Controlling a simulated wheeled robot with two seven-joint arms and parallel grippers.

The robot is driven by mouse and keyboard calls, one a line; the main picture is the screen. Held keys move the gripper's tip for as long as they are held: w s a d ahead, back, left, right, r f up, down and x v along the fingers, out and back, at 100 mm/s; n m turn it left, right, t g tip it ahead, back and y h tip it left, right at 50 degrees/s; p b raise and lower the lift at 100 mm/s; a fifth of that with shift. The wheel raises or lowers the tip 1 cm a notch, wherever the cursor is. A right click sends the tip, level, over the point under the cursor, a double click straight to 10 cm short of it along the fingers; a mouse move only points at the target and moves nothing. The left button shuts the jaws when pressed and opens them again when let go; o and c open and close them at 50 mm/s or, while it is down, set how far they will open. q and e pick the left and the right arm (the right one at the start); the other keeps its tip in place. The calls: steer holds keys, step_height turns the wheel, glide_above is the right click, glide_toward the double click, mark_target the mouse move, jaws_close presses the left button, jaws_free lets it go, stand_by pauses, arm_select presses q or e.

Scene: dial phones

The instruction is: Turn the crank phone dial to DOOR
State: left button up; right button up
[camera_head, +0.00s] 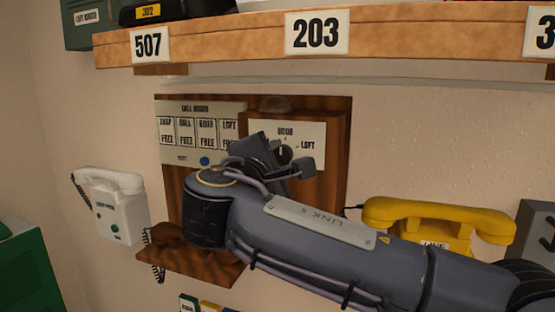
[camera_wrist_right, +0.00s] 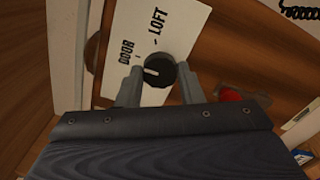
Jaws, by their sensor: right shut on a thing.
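The wooden crank phone (camera_head: 340,125) hangs on the wall in the head view, partly hidden by my right arm. Its dial is a round black knob (camera_head: 284,153) on a white plate (camera_head: 312,132) marked DOOR above and LOFT to the right. The knob also shows in the right wrist view (camera_wrist_right: 160,75), its white mark pointing left and slightly up, roughly at the DOOR tick. My right gripper (camera_head: 283,160) is at the knob. In the wrist view its fingers (camera_wrist_right: 160,72) stand on both sides of it, shut on it. My left gripper is not in view.
A white phone (camera_head: 118,210) hangs at the left and a yellow phone (camera_head: 440,218) at the right. A call board (camera_head: 200,108) is left of the dial plate. A wooden shelf (camera_head: 410,42) runs above. A red part (camera_wrist_right: 230,95) shows near the right finger.

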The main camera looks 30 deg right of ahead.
steer(key=shift+f, duration=0.1)
steer(key=o, duration=1)
steer(key=shift+c, duration=0.2)
steer(key=v, duration=0.8)
steer(key=shift+w, duration=0.1)
